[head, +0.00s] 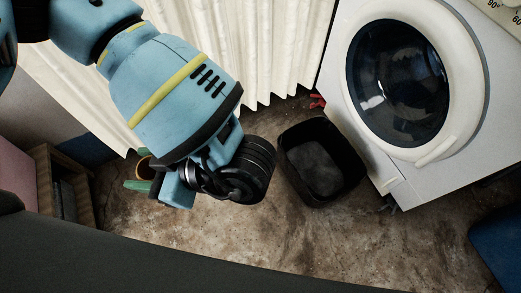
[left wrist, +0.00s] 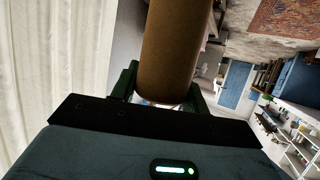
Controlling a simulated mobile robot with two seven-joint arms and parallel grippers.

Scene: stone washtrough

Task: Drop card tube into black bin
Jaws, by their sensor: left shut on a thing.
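The card tube is a plain brown cylinder (left wrist: 175,45) standing out from between the dark green fingers of my left gripper (left wrist: 162,92) in the left wrist view. The gripper is shut on it near its close end. In the head view only a small brown part of the tube (head: 146,169) shows beside green fingers, the rest hidden by my arm. The black bin (head: 340,188) stands open on the floor, to the right of my left gripper, with a greyish bottom and nothing clear inside. The tube is apart from the bin, to its left. My right gripper is not in view.
A white washing machine (head: 372,150) stands right of the bin. A cream curtain (head: 250,50) hangs behind. A small red thing (head: 317,101) lies near the bin's back edge. A wooden shelf (head: 47,185) is at the left, a blue object (head: 500,240) at the right. Floor in front is clear.

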